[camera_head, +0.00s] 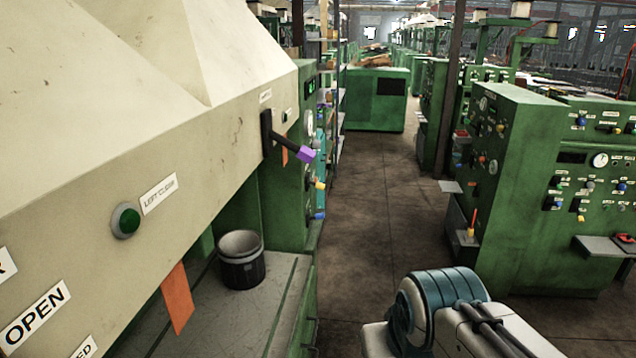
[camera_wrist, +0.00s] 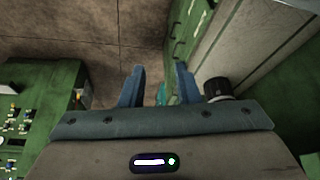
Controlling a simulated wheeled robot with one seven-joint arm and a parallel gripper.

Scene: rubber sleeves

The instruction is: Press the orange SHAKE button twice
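No button with a readable SHAKE label shows in either view. In the head view, a green round button (camera_head: 125,220) sits on the beige hood beside a label that seems to read LEFT CLEAR. Small orange knobs (camera_head: 500,128) are on the right green cabinet, but their labels are too small to read. My gripper (camera_wrist: 160,72) shows in the wrist view with its two blue fingers apart and nothing between them. It points down toward the floor beside the bench. In the head view only part of my arm shows at the bottom, and the gripper is out of frame.
A dark bucket (camera_head: 241,262) stands on the grey bench under the hood. A lever with a purple grip (camera_head: 306,155) juts from the hood's far end. A right-hand green cabinet (camera_head: 530,130) carries several controls. The brown floor aisle (camera_head: 375,200) between the machines is clear.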

